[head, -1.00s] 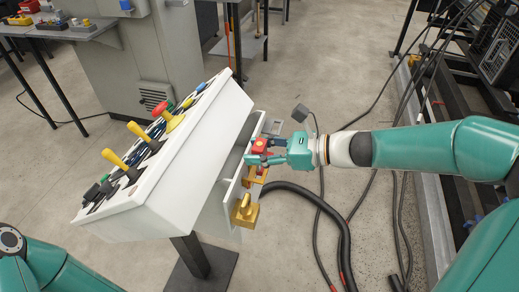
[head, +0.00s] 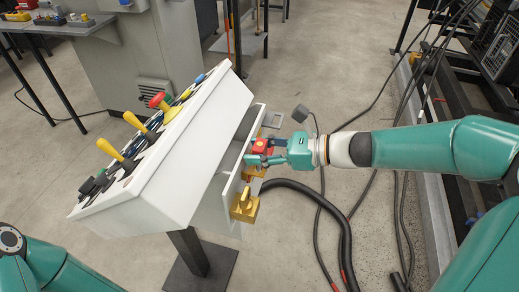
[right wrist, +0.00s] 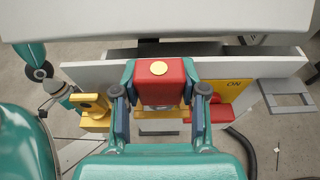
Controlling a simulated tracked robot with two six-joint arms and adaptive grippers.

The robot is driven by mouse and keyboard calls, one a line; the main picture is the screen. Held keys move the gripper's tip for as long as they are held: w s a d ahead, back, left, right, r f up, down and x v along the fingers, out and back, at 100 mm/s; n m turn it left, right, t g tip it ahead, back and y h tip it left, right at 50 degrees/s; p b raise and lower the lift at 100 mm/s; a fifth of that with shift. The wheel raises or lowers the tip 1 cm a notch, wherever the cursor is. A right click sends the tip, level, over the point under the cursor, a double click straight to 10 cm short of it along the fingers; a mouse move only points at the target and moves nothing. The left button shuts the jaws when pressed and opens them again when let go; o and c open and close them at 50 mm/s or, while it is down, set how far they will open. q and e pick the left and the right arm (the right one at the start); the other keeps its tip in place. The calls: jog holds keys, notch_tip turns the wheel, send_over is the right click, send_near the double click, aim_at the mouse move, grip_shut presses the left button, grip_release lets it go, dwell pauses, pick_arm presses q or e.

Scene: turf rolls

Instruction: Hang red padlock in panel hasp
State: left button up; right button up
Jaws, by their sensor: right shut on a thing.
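My right gripper (head: 262,158) is shut on the red padlock (head: 260,146), beside the panel (head: 217,205) under the console. In the right wrist view the padlock (right wrist: 172,84), with a round gold spot on it, sits between the fingers (right wrist: 160,95). A gold bracket (right wrist: 178,114), perhaps the hasp, shows just below the padlock on the panel edge; it also shows under the gripper in the head view (head: 253,171). I cannot tell whether the shackle is through it.
A gold block (head: 244,207) juts from the panel, nearer than the gripper. A yellow ON plate (right wrist: 233,92) and a red part (right wrist: 222,110) are right of the padlock. The sloped white console (head: 175,165) has levers on top. Black hoses (head: 335,215) lie on the floor.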

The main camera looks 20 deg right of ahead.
jog(key=shift+f+b, duration=0.85)
jog(key=shift+f, duration=0.15)
jog(key=o, duration=1.3)
jog(key=shift+d, duration=0.1)
jog(key=v, duration=1.1)
jog(key=shift+s+d+r, duration=0.1)
jog(key=shift+s+d, duration=0.1)
jog(key=shift+d, duration=0.1)
